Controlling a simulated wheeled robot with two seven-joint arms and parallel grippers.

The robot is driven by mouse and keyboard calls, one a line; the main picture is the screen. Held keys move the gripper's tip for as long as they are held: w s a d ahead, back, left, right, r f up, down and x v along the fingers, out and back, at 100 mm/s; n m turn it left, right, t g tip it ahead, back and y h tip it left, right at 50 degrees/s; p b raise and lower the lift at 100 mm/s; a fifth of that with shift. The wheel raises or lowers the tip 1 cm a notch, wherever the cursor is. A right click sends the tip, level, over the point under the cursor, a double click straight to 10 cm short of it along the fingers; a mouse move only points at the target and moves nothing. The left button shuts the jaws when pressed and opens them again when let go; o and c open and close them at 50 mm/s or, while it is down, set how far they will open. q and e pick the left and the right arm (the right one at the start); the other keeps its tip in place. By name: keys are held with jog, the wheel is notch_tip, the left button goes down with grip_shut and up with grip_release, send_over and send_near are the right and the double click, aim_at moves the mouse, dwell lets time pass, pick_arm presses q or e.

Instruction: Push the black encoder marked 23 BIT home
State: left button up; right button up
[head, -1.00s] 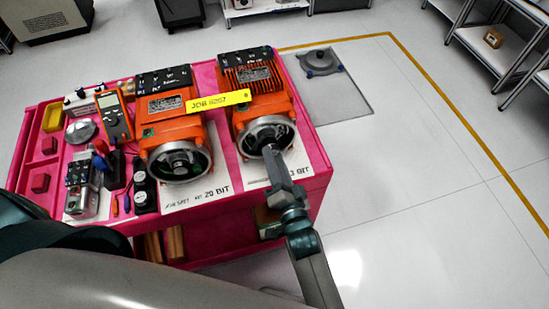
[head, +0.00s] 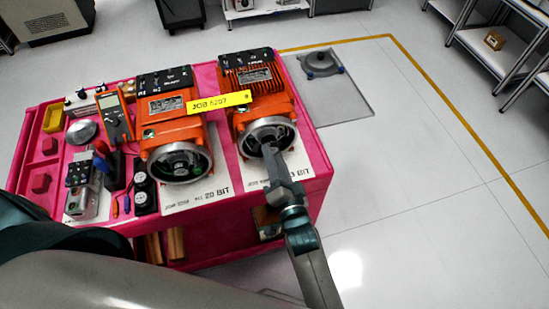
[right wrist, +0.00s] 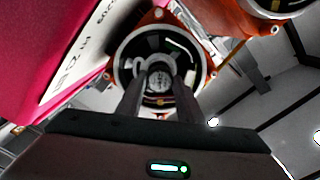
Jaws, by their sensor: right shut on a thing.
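Two orange servo motors stand on the pink cart top with their round silver-rimmed ends facing me. The right motor (head: 252,97) has a card in front of it reading "3 BIT", partly covered by my gripper. My right gripper (head: 268,152) reaches into this motor's open end. In the right wrist view its fingers (right wrist: 161,92) are shut on the encoder (right wrist: 161,77), a small round part inside the silver rim. Its 23 BIT marking and how deep it sits cannot be made out. My left gripper is out of view.
The left motor (head: 172,112) stands close beside, with a "20 BIT" card. A yellow job tag (head: 218,102) spans both motors. A multimeter (head: 113,115) and small tools crowd the cart's left side.

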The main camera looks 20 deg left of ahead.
jog(key=shift+x, duration=0.85)
dwell(0.8)
jog(key=o, duration=1.3)
jog(key=shift+s, duration=0.1)
jog(key=shift+c, duration=0.4)
jog(key=shift+p+v, duration=0.6)
jog(key=shift+v, duration=0.55)
jog(key=shift+d, duration=0.1)
